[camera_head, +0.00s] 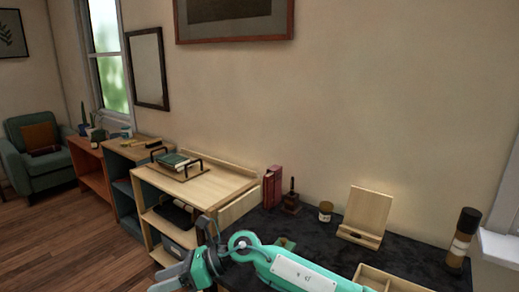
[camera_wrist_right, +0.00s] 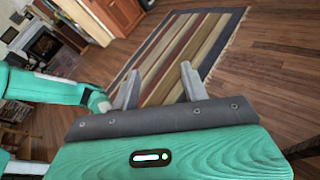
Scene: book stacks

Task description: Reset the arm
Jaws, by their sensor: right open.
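My right arm, teal with a white panel, reaches in from the lower right of the head view, in front of the dark tabletop (camera_head: 405,262). Its gripper (camera_head: 184,257) is in front of the pale wooden shelf. In the right wrist view the two grey fingers of my right gripper (camera_wrist_right: 160,88) stand well apart with nothing between them. Beyond them are the wooden floor and a striped rug (camera_wrist_right: 165,55). My left gripper is not in view.
A wooden tray with black handles (camera_head: 178,174) holds a green book (camera_head: 172,159) on the shelf (camera_head: 222,181). Red books (camera_head: 273,188), a small jar (camera_head: 325,211), a wooden stand (camera_head: 366,212) and a dark-capped bottle (camera_head: 461,240) stand on the tabletop. Floor at left is clear.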

